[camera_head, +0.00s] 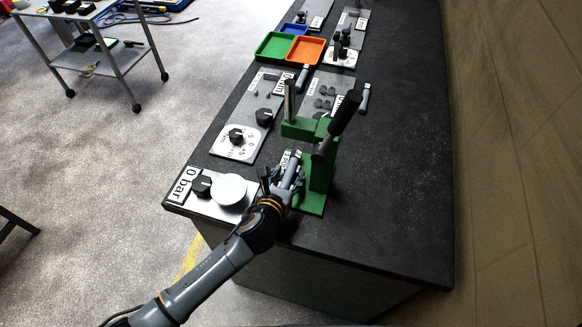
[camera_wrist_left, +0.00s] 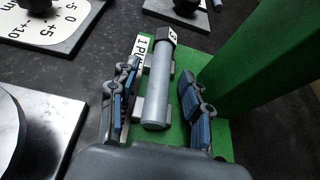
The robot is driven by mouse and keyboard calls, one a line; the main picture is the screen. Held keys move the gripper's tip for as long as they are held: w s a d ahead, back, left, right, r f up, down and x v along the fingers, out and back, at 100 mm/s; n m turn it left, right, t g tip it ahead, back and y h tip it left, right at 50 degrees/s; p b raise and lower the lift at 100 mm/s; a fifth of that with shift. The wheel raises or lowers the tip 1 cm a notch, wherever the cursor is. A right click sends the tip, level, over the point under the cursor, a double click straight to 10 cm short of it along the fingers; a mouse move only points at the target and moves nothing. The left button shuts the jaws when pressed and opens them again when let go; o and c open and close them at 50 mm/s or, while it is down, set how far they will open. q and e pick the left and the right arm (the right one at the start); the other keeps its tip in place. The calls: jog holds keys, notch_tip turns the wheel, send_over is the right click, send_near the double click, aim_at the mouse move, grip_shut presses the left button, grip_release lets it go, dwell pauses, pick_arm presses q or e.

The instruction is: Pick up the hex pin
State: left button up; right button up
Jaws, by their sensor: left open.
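A grey cylindrical pin (camera_wrist_left: 157,85) with a dark, angular head, apparently the hex pin, lies on the green base (camera_wrist_left: 221,138) of the press. My left gripper (camera_wrist_left: 160,78) is open, with one blue-padded finger on each side of the pin. Gaps show between both fingers and the pin, so it is not gripped. In the head view my left gripper (camera_head: 284,179) reaches down beside the green press (camera_head: 319,172) and hides most of the pin. My right gripper is not in view.
The green upright stands close to my left gripper's right finger. A round white disc (camera_head: 230,189) and a black knob (camera_head: 201,186) are to its left. A dial plate (camera_head: 233,150) and green, blue and orange trays (camera_head: 305,51) sit farther up the dark bench.

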pick_arm(q)
grip_shut()
jog(key=shift+r, duration=0.1)
